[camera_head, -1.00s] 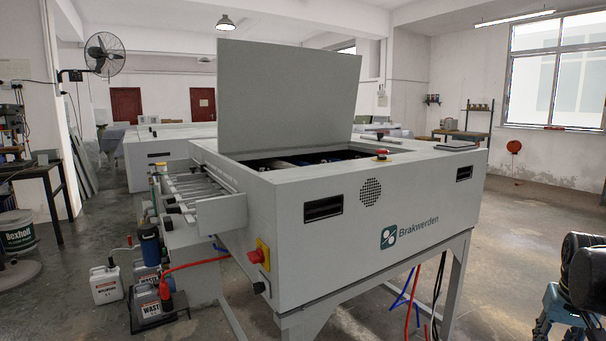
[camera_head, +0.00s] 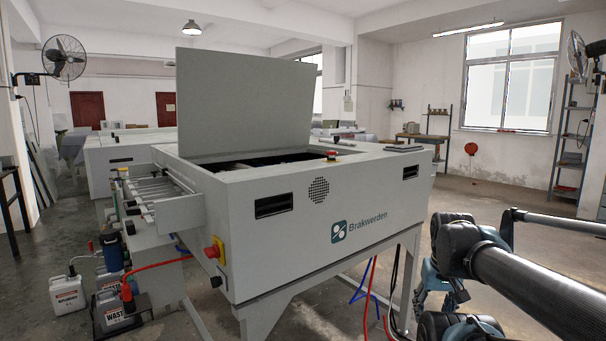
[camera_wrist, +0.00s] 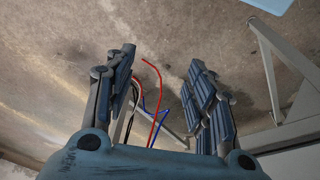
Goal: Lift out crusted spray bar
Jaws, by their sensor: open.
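The plate processor (camera_head: 290,223) is a large grey machine on legs with its lid (camera_head: 245,103) raised. Its bay (camera_head: 262,163) shows only as a dark opening, and I cannot make out a spray bar in it. A leg of the machine (camera_wrist: 268,75) shows at the right of the wrist view.
A feed tray (camera_head: 165,190) juts out at the left. Floor at the right is mostly clear.

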